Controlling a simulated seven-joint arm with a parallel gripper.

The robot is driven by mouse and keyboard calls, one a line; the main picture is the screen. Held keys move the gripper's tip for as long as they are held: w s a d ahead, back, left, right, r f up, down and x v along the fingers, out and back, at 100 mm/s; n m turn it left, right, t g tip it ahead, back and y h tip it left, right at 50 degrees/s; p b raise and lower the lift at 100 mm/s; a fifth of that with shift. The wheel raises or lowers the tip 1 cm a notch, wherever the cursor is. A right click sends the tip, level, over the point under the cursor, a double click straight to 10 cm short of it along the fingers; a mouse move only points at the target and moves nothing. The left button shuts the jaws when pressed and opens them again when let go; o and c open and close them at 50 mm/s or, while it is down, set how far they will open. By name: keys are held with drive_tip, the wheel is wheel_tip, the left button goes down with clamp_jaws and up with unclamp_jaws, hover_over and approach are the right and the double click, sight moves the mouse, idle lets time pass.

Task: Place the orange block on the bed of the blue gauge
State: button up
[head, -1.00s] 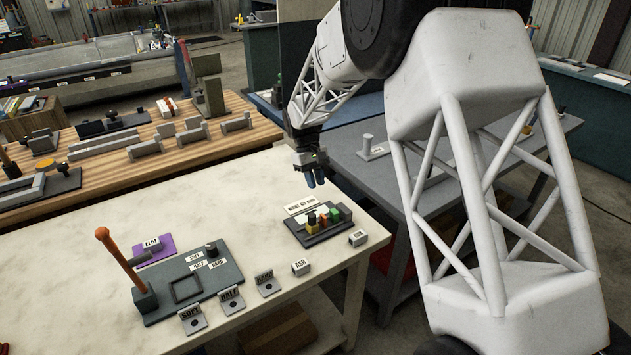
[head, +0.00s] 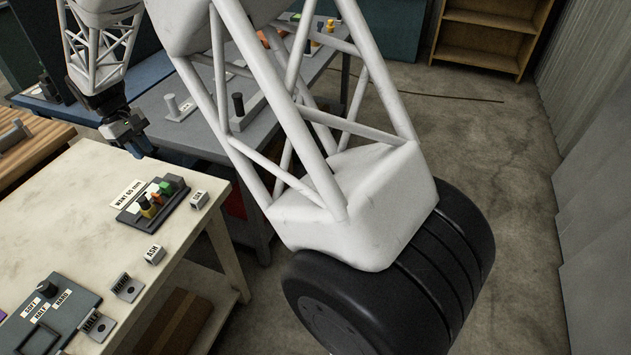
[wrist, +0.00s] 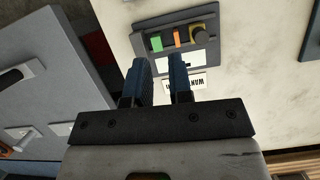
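The orange block (head: 156,198) sits in a dark tray (head: 127,216) on the pale bench, between a green block (head: 167,188) and a yellow piece with a dark knob (head: 147,209). In the wrist view the orange block (wrist: 177,35) shows beyond my fingertips, in the same row. My gripper (head: 137,150) hangs over the far edge of the pale bench, apart from the tray. In the wrist view its two dark blue fingers (wrist: 159,66) stand apart with nothing between them. I cannot tell which thing is the blue gauge.
A card reading "WANT 60 mm" (head: 127,193) lies behind the tray. A slate plate (head: 60,318) with a knob and labels is at lower left. Small tags, including ASH (head: 154,255), line the bench edge. A grey table (head: 200,135) with posts stands behind.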

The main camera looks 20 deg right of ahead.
drive_tip(key=s+d+r+m+t+y, duration=0.1)
drive_tip(key=s+d+r+m, duration=0.1)
drive_tip(key=s+d+r, duration=0.65)
drive_tip(key=s+d+r+m+t+y, duration=0.15)
drive_tip(key=s+d+r, duration=0.35)
drive_tip(key=s+d, duration=0.5)
drive_tip(key=s+d+m+t, duration=0.1)
drive_tip(key=s+d+m, duration=0.1)
drive_tip(key=s+d, duration=0.4)
drive_tip(key=s+d+m+t, duration=0.2)
drive_tip(key=s+d, duration=0.4)
drive_tip(key=s, duration=1.1)
drive_tip(key=shift+d+f+m, duration=0.15)
drive_tip(key=shift+f+m, duration=0.3)
